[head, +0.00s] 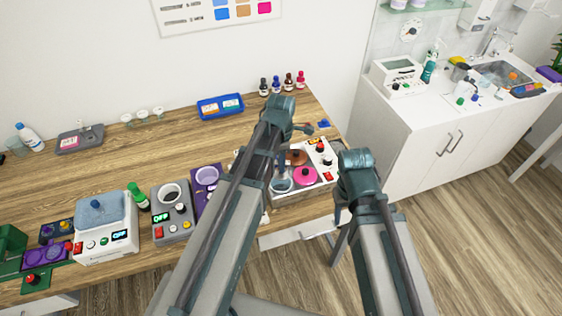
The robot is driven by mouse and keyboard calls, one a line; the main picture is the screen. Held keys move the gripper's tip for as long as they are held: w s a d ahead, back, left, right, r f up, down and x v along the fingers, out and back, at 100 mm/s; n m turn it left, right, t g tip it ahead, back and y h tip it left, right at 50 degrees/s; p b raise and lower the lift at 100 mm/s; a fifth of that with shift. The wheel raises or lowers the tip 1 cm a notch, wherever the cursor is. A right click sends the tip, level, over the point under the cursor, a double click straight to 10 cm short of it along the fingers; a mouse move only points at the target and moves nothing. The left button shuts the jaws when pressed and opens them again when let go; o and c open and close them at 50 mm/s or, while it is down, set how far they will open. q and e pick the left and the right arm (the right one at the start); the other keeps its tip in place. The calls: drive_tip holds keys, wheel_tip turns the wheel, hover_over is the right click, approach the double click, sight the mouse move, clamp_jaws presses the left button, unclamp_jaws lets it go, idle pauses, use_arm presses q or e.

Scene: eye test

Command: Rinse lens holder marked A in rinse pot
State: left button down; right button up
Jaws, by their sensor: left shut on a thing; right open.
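A white box unit (320,186) on the bench's right part holds several pots. An open pot with grey-blue contents (282,185) is at its front left, a pink-topped pot (306,176) beside it and a brown-topped pot (297,157) behind. I cannot read which is the rinse pot. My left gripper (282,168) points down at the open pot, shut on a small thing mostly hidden. I cannot make out a mark A or whether the thing is in the pot. My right gripper (339,218) is open, low near the bench's front edge, right of the unit.
On the bench (100,178) stand a blue tray (221,112), small bottles (276,86), a white device (104,232), a grey device (173,212) and a green bottle (138,197). A white counter with a sink (500,75) is at right.

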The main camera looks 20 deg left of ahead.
use_arm(q)
drive_tip(key=shift+f+b, duration=5.2)
drive_tip(key=shift+f, duration=0.05)
drive_tip(key=shift+f+b, duration=0.45)
drive_tip(key=shift+r, duration=0.1)
idle(0.4)
drive_tip(key=shift+r+p, duration=3.65)
drive_tip(key=shift+p, duration=0.15)
